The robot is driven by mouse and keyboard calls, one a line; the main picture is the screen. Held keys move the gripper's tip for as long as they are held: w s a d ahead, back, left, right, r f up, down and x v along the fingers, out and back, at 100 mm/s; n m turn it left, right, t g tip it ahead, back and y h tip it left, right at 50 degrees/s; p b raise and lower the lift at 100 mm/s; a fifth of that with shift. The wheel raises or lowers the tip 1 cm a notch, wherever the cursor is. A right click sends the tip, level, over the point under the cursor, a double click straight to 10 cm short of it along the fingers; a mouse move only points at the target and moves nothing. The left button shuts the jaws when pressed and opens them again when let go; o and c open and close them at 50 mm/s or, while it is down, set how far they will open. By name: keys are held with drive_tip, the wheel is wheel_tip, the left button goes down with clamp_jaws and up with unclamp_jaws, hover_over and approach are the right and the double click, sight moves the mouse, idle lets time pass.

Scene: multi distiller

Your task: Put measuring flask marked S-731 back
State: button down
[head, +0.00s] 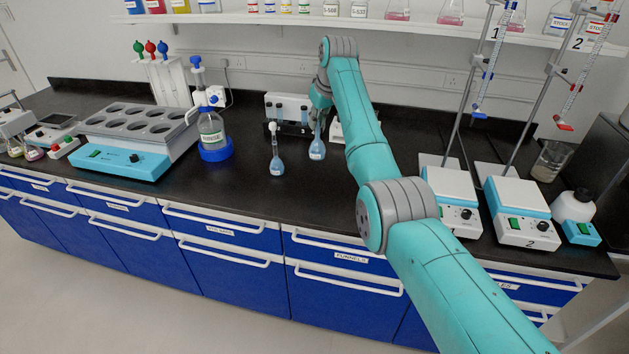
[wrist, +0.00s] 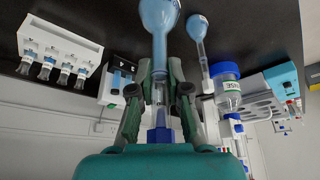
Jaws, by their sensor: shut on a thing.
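My gripper (head: 318,112) is shut on the neck of a measuring flask (head: 317,148) with blue liquid. The flask hangs upright over the dark worktop; I cannot tell whether its base touches it. In the wrist view the fingers (wrist: 158,88) close around the neck of the flask (wrist: 158,14), and its body extends past them to the top edge. Its label is too small to read. A second measuring flask (head: 276,163) with blue liquid stands upright on the worktop to the left. It also shows in the wrist view (wrist: 197,27). Its marking is not readable either.
Behind the gripper stands a white and black device (head: 287,108). A rinse bottle (head: 211,133) on a blue base and a grey block with round wells (head: 130,128) are to the left. Two stirrers (head: 452,198) with burette stands are right. A bottle shelf (head: 290,18) runs above.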

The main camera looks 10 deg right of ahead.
sight(314, 149)
drive_tip(key=shift+w+a+f, duration=0.15)
drive_tip(key=shift+w+a, duration=0.1)
drive_tip(key=shift+w, duration=0.3)
drive_tip(key=shift+w+a+f, duration=0.1)
drive_tip(key=shift+w+f, duration=0.05)
drive_tip(key=shift+f, duration=0.25)
wheel_tip(314, 149, down, 9)
drive_tip(key=shift+f, duration=0.25)
drive_tip(key=c, duration=1.1)
unclamp_jaws()
drive_tip(key=shift+c, duration=0.2)
drive_tip(key=v, duration=1.1)
drive_tip(key=shift+w, duration=0.1)
drive_tip(key=shift+s+r, duration=0.25)
drive_tip(key=shift+r, duration=0.35)
